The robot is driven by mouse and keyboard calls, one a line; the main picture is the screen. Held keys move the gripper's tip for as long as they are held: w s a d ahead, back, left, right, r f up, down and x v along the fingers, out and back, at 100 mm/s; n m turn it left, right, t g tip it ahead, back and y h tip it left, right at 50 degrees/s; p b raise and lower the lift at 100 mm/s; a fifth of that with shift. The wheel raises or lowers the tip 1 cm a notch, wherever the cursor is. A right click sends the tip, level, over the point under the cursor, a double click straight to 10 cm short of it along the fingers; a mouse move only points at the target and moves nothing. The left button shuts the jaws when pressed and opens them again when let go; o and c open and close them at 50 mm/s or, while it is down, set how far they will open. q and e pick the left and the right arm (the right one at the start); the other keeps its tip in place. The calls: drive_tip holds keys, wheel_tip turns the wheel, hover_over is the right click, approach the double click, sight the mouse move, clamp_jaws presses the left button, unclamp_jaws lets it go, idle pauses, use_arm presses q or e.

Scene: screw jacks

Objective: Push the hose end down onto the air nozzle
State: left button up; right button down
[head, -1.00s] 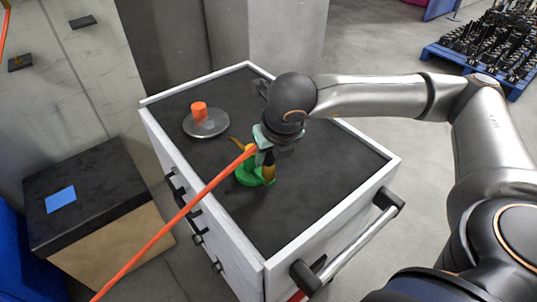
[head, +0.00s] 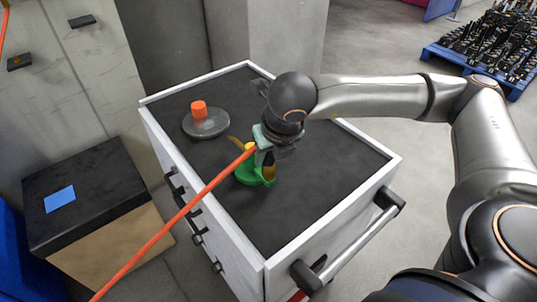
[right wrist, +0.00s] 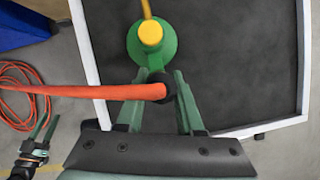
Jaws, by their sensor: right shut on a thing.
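My right gripper (head: 268,143) is shut on the orange hose (head: 190,205) near its end, above the dark cart top. In the right wrist view the hose (right wrist: 90,92) crosses from the left and ends between the two green fingers (right wrist: 160,100). A black part shows just beyond the hose end. The green jack (head: 247,178), with a yellow top, stands on the cart under and beside the gripper; it also shows in the right wrist view (right wrist: 150,55). The air nozzle is not clearly visible, so I cannot tell whether the hose touches it. My left gripper (right wrist: 42,138) appears open, low and left in the right wrist view.
A grey round plate with an orange cylinder (head: 199,108) stands at the cart's back left. The cart has a raised white rim (head: 330,218). A dark-topped box with a blue sheet (head: 60,199) stands left. The cart's front right area is clear.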

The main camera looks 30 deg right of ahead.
use_arm(q)
drive_tip(key=shift+f+b, duration=0.45)
use_arm(e)
drive_tip(key=shift+f, duration=0.3)
drive_tip(key=shift+c, duration=2.3)
unclamp_jaws()
use_arm(q)
drive_tip(key=shift+w+d+r, duration=0.15)
drive_tip(key=shift+d+r, duration=0.05)
drive_tip(key=shift+r, duration=0.05)
use_arm(e)
drive_tip(key=d+v, duration=0.1)
drive_tip(key=v, duration=1.1)
drive_tip(key=shift+a+r, duration=0.3)
drive_tip(key=shift+a, duration=0.25)
